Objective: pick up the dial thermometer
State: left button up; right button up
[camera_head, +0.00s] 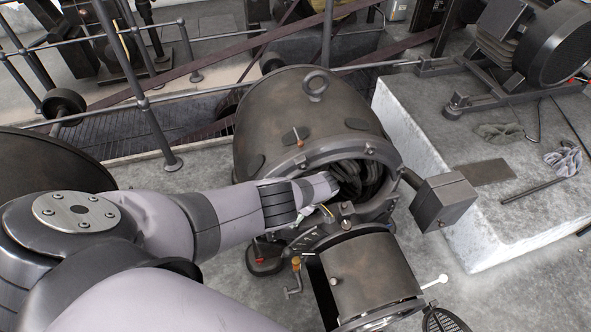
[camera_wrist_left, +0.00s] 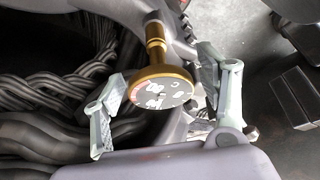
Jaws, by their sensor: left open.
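The dial thermometer (camera_wrist_left: 160,90) has a round white dial face with dark marks, a brass rim and a brass stem running up and away. In the left wrist view it sits upright between the two fingers of my left gripper (camera_wrist_left: 162,78). The gripper is open, with a visible gap on each side of the dial. In the head view my left arm reaches to the open end of the large dynamo (camera_head: 285,110); I cannot make out the thermometer there. My right gripper is not in view.
Thick twisted dark windings (camera_wrist_left: 50,75) lie left of the thermometer, inside the dynamo. A grey box (camera_head: 443,202) juts from the dynamo's right side. A smaller brown cylinder (camera_head: 368,275) stands in front. A concrete plinth (camera_head: 460,225) is at right; railings (camera_head: 150,115) stand at left.

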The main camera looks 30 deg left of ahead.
pick_arm(q)
jog(key=shift+b+x, duration=0.35)
jog(key=shift+x, duration=0.45)
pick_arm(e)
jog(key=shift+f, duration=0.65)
pick_arm(q)
jog(key=shift+r, duration=0.1)
jog(key=shift+w, duration=0.1)
jog(key=c, duration=1.5)
jog(key=shift+o, duration=0.2)
jog(key=shift+r+p, duration=0.85)
jog(key=shift+p, duration=0.1)
notch_tip(320, 180, up, 18)
jog(key=p, duration=1.3)
jog(key=shift+p, duration=0.4)
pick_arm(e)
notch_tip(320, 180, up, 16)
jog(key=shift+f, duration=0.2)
